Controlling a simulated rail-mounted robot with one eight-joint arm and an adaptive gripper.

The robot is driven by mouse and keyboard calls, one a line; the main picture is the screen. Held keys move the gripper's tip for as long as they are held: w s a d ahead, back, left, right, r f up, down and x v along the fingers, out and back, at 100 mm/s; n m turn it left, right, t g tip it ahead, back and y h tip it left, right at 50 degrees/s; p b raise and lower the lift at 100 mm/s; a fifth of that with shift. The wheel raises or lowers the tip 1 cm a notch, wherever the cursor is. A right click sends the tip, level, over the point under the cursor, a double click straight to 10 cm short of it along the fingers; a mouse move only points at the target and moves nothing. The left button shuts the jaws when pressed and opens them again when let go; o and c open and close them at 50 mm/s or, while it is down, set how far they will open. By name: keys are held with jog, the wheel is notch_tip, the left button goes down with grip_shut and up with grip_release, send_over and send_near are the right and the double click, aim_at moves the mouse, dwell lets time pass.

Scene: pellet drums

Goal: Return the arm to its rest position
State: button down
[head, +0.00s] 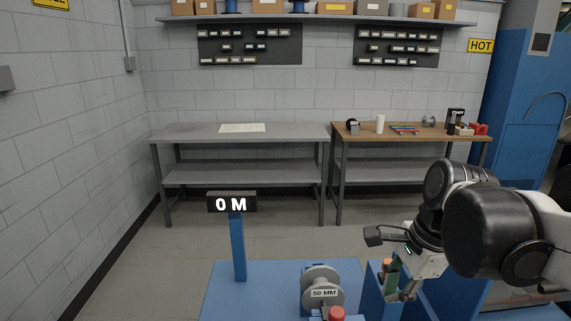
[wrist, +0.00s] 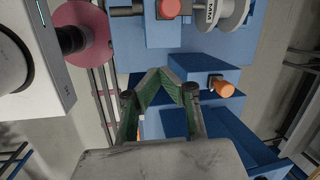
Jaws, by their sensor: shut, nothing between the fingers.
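My gripper (wrist: 160,73) shows in the wrist view with its green-padded fingers drawn together at the tips and nothing between them. In the head view my gripper (head: 398,284) is at the lower right, pointing down over the blue machine, partly hidden by its own wrist. My arm comes in from the right edge, bent, with its dark round joints close to the camera. An orange knob (wrist: 222,87) on the blue machine lies just right of the fingers in the wrist view; I cannot tell the exact gap.
A grey spool marked 50 MM (head: 322,290) and a red button (head: 337,313) stand left of my gripper. A blue post carries a "0 M" display (head: 232,203). A grey bench (head: 190,133) and a wooden-topped bench (head: 365,139) stand at the back wall, with open floor before them.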

jog(key=s+a+f+n+t+h+b, duration=0.1)
jog(key=s+f+n+t+b, duration=0.3)
jog(key=n, duration=1.2)
notch_tip(320, 180, down, 2)
jog(key=shift+s+f+t+h+b, duration=0.1)
jog(key=shift+s+t+h+b, duration=0.2)
jog(key=shift+s+t+h, duration=0.3)
